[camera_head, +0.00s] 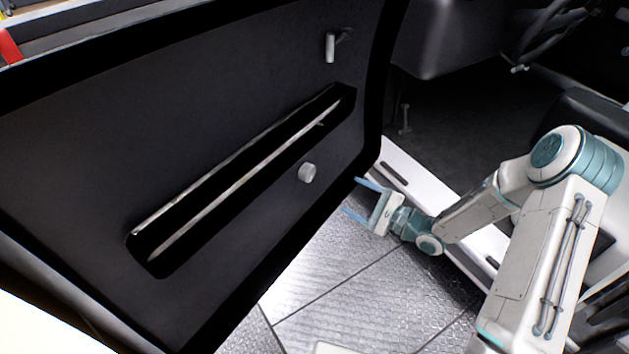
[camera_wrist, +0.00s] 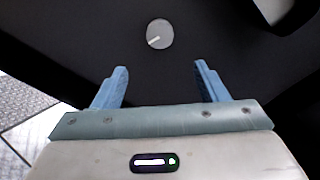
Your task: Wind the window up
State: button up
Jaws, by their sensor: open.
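The black inner panel of an open car door (camera_head: 130,130) fills the left of the head view. A small round grey knob (camera_head: 307,173) sits on it below the long recess; the knob also shows in the wrist view (camera_wrist: 159,34), ahead of my fingers and between their lines. A silver handle (camera_head: 331,46) is near the top of the panel. I cannot tell from these views which of them works the window, and the window glass is not clearly visible. My gripper (camera_head: 350,197) is open and empty, right of the knob and apart from it; its blue fingers (camera_wrist: 158,85) show in the wrist view.
A long slotted recess (camera_head: 240,180) runs diagonally across the door panel. The white door sill (camera_head: 405,175) and the dark car interior (camera_head: 440,115) lie behind and right of my gripper. The grey tiled floor (camera_head: 345,290) below is clear.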

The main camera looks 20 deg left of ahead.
aim_at(312, 175)
jog(key=b+x, duration=0.2)
jog(key=x, duration=1.1)
jog(key=shift+a, duration=0.4)
jog(key=c, duration=1)
